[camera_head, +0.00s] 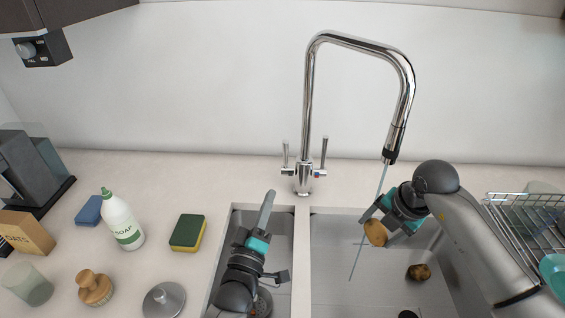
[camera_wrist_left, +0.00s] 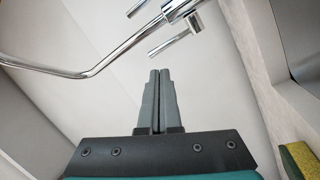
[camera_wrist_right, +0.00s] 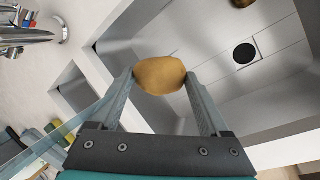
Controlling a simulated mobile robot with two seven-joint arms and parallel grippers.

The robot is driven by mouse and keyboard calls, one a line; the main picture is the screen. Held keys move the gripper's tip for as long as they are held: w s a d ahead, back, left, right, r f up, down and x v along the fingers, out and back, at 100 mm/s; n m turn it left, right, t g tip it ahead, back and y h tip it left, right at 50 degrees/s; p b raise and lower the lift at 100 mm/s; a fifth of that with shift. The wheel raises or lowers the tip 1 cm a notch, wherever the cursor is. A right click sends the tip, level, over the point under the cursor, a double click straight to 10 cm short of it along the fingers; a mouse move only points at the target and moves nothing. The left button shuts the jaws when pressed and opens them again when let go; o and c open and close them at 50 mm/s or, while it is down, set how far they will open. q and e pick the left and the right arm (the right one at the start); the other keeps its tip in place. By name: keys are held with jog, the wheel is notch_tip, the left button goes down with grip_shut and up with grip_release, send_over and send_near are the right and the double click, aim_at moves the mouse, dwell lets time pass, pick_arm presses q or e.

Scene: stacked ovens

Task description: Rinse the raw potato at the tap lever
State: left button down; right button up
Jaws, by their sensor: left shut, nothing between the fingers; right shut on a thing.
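My right gripper (camera_head: 378,222) is shut on a light brown potato (camera_head: 376,233) above the right sink basin. The potato (camera_wrist_right: 160,76) sits between both fingertips in the right wrist view. A thin stream of water (camera_head: 356,250) runs from the spout (camera_head: 393,140) down past the potato's left side; I cannot tell if it touches. The chrome tap has two levers, a left one (camera_head: 285,152) and a right one (camera_head: 323,152). My left gripper (camera_head: 268,196) is shut and empty over the left basin, pointing up below the tap. Its closed fingers (camera_wrist_left: 157,100) point near a lever (camera_wrist_left: 170,45) in the left wrist view.
A second, darker potato (camera_head: 419,272) lies in the right basin near the drain (camera_head: 408,314). A soap bottle (camera_head: 122,219), a sponge (camera_head: 188,232) and a brush (camera_head: 95,287) stand on the left counter. A wire dish rack (camera_head: 530,215) is at the right.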

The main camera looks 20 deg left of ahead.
pick_arm(q)
jog(key=s+n, duration=0.2)
jog(key=n, duration=0.3)
send_near(284, 150)
jog(key=x, duration=0.4)
jog(key=f+x, duration=0.1)
jog(key=x, duration=0.1)
jog(key=shift+w+d, duration=0.2)
jog(key=shift+w, duration=0.25)
jog(key=shift+w+r, duration=0.1)
jog(key=shift+w+a+r, duration=0.2)
jog(key=shift+w+r, duration=0.3)
jog(key=shift+w, duration=0.3)
pick_arm(e)
jog(key=shift+s, duration=0.1)
pick_arm(q)
jog(key=shift+r, duration=0.1)
jog(key=shift+s, duration=0.1)
